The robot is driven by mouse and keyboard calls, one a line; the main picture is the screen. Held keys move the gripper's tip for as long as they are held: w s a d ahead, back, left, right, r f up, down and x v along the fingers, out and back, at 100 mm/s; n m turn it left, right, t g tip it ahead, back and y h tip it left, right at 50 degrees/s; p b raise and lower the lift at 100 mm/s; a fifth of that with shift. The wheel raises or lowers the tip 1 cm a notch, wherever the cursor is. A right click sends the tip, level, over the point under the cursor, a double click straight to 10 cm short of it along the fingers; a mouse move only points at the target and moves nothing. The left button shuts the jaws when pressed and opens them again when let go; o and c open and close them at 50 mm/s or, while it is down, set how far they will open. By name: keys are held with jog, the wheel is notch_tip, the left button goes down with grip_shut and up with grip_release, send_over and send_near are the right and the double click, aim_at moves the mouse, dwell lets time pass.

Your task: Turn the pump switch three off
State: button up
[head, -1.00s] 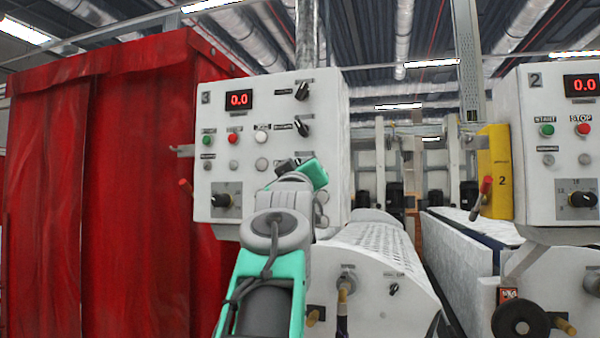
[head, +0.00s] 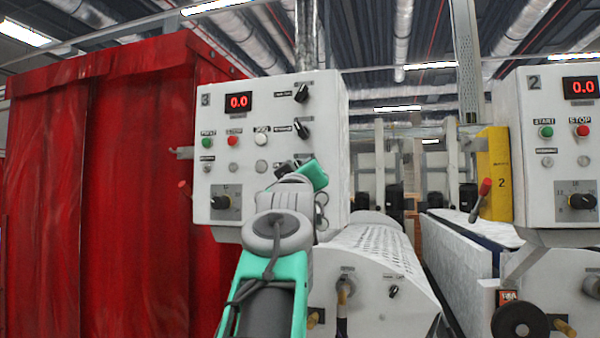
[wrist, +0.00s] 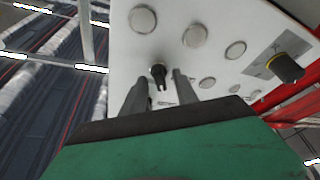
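The control panel marked 3 (head: 262,95) carries black rotary switches in a column on its right side: an upper switch (head: 302,92) and a second switch (head: 302,128). The area below them is partly hidden by my gripper (head: 306,172). In the wrist view, a black rotary switch (wrist: 158,75) sits on the panel face (wrist: 175,60), between the tips of my gripper (wrist: 160,88). The fingers are apart, one on each side of the switch, and I see a gap to it. I cannot read the switch label, so I cannot tell if it is the pump switch.
The panel also has a red display (head: 238,102), green (head: 208,143) and red (head: 233,141) buttons, and a yellow-black dial (head: 221,202). A perforated white roller cover (head: 372,245) lies below right. Panel 2 (head: 550,150) stands right. A red curtain (head: 100,190) fills the left.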

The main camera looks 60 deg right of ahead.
jog(key=shift+f, duration=0.1)
jog(key=b+v, duration=0.3)
jog(key=v, duration=0.4)
jog(key=shift+a+b, duration=0.3)
jog(key=shift+a, duration=0.05)
jog(key=shift+s, duration=0.1)
